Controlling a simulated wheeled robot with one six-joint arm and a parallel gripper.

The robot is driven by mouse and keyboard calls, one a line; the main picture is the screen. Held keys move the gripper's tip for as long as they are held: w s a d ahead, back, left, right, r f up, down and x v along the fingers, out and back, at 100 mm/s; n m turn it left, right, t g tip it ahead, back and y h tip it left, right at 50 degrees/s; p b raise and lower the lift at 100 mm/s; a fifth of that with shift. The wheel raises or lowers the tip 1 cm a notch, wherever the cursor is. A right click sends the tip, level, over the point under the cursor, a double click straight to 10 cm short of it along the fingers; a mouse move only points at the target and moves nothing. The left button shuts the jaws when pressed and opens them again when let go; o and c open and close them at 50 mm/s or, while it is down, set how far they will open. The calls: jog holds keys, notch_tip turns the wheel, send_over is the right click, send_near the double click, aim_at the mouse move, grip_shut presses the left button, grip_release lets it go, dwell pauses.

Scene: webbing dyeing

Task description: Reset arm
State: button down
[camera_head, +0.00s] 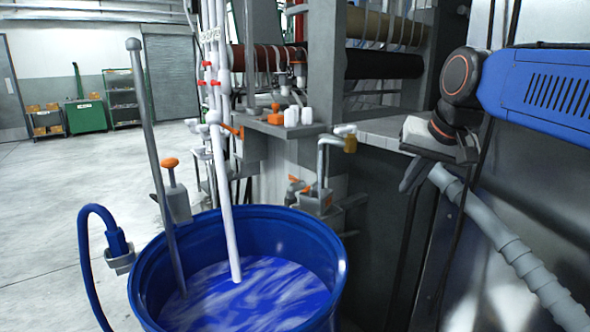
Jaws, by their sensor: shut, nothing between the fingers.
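My arm comes in from the right edge with a blue link and a dark wrist joint that has an orange ring. My gripper (411,184) hangs below the wrist, right of the picture's middle. Its fingers point down and are shut, with nothing held. It is in front of the dark side of the machine, well to the right of the blue barrel (330,246) and apart from it.
The barrel holds blue and white liquid (247,294); a grey rod (153,150) and a white pipe (222,165) stand in it. A blue hose (84,240) hangs left. The machine (325,75) has valves and rollers. Open floor (50,210) lies left.

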jog(key=s+d+f+n+g+h, duration=0.1)
jog(key=s+d+f, duration=0.3)
jog(key=s+f, duration=1.6)
notch_tip(320, 180, down, 4)
jog(key=shift+n, duration=0.9)
